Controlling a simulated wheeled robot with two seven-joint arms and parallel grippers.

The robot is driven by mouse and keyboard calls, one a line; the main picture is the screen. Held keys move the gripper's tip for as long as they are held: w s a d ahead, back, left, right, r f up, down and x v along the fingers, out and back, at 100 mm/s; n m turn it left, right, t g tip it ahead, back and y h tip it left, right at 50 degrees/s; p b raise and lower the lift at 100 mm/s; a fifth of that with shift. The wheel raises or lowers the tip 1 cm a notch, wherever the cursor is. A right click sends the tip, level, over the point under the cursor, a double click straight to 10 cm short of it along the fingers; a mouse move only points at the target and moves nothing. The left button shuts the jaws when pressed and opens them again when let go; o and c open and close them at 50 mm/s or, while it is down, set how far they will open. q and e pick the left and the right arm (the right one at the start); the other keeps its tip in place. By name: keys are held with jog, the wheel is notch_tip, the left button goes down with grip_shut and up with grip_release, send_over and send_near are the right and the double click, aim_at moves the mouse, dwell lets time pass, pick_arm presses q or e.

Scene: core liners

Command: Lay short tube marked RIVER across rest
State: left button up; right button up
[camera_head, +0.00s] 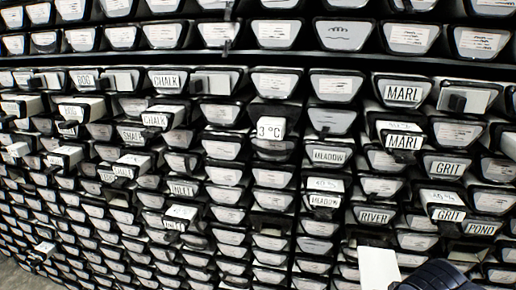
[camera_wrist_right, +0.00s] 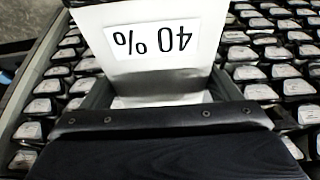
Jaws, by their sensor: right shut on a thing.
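A liner end marked RIVER (camera_head: 375,216) shows in the rack, right of centre and low in the head view. My right gripper (camera_head: 435,276) is at the bottom right of the head view, below and right of that label. It is shut on a white piece (camera_head: 378,268). In the right wrist view this white piece (camera_wrist_right: 150,82) carries an upside-down "40 %" label and sits against the dark gripper bar (camera_wrist_right: 160,119). No RIVER mark shows on its visible face. I cannot make out a rest in either view. My left gripper is not in view.
A wall of dark trays with pale ends fills the head view. Several ends stick out, among them MARL (camera_head: 405,141), GRIT (camera_head: 448,214) and 3 °C (camera_head: 270,128). PONDS-like lettering, read as POND (camera_head: 482,228), lies right of RIVER. A bit of floor (camera_head: 12,274) shows bottom left.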

notch_tip(320, 180, up, 16)
jog(key=p, duration=1.2)
jog(key=shift+w+f, duration=0.1)
jog(key=shift+f, duration=0.05)
